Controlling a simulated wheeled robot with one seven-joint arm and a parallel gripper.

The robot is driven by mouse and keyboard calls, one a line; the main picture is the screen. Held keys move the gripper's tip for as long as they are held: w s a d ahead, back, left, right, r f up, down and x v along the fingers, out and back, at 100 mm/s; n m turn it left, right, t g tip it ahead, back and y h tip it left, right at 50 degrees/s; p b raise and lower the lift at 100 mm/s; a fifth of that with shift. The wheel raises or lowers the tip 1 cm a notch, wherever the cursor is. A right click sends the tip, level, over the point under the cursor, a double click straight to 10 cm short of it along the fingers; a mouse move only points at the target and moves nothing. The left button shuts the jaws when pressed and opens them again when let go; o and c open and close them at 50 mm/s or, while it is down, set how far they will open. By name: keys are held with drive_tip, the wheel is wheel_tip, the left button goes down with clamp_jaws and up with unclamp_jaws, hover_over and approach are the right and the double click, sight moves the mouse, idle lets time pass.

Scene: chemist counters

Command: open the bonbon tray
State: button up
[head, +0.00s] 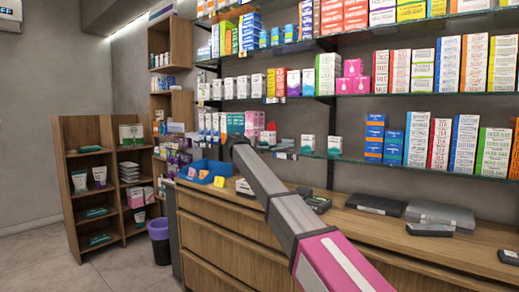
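A blue tray (207,164) stands at the left end of the wooden counter in the head view. Small yellow, orange and pink pieces (219,181) show at it; it may be the bonbon tray, but I cannot tell for sure. Whether it has a lid or how it opens is too small to see. My arm rises from the bottom of the picture, and its dark upper joint is just right of the tray. My gripper is not visible in this view.
The wooden counter (225,222) has drawers below and dark devices on top, including a grey flat device (440,216). Glass shelves full of boxes hang above. A wooden shelf unit (88,140) and a purple bin (160,241) stand left. Floor at the lower left is clear.

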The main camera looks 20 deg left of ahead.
drive_tip(key=shift+w+d+f, duration=0.2)
drive_tip(key=shift+w+d, duration=0.1)
drive_tip(key=shift+w, duration=0.35)
drive_tip(key=shift+c, duration=0.3)
clamp_jaws()
drive_tip(key=shift+s, duration=0.1)
drive_tip(key=f+v, duration=0.2)
drive_tip(key=v, duration=0.8)
drive_tip(key=f+v, duration=0.2)
drive_tip(key=v, duration=0.8)
drive_tip(key=shift+s+a, duration=0.2)
drive_tip(key=shift+s, duration=0.3)
drive_tip(key=shift+f, duration=0.15)
drive_tip(key=shift+o, duration=0.3)
unclamp_jaws()
drive_tip(key=shift+s+a, duration=0.1)
